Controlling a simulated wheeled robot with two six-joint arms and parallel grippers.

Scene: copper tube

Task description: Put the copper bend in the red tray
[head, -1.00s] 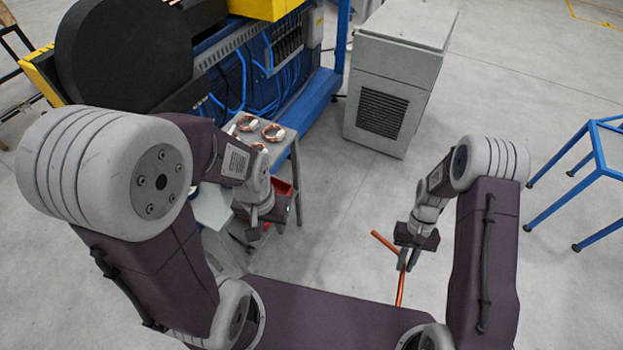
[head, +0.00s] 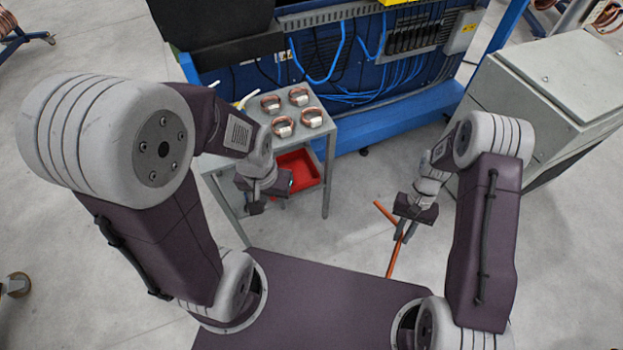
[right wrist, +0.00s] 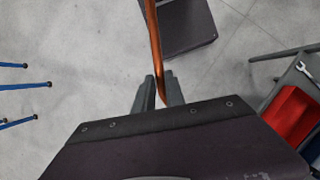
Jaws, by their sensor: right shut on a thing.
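The copper bend (head: 391,262) is an orange-brown bent tube, held in the air at the right in the head view. My right gripper (head: 402,232) is shut on it near its bend. In the right wrist view the tube (right wrist: 154,45) runs up the picture from between the fingers (right wrist: 158,92). The red tray (head: 312,176) is on a lower shelf of a grey table, partly hidden by my left arm; it also shows in the right wrist view (right wrist: 290,115). My left gripper (head: 267,206) is in front of the table, its fingers apart and empty.
The grey table (head: 325,138) has several copper coils (head: 283,126) on its top. A blue machine (head: 350,80) stands behind it, and a grey cabinet (head: 540,100) stands at the right. The floor (head: 345,220) between table and right gripper is clear.

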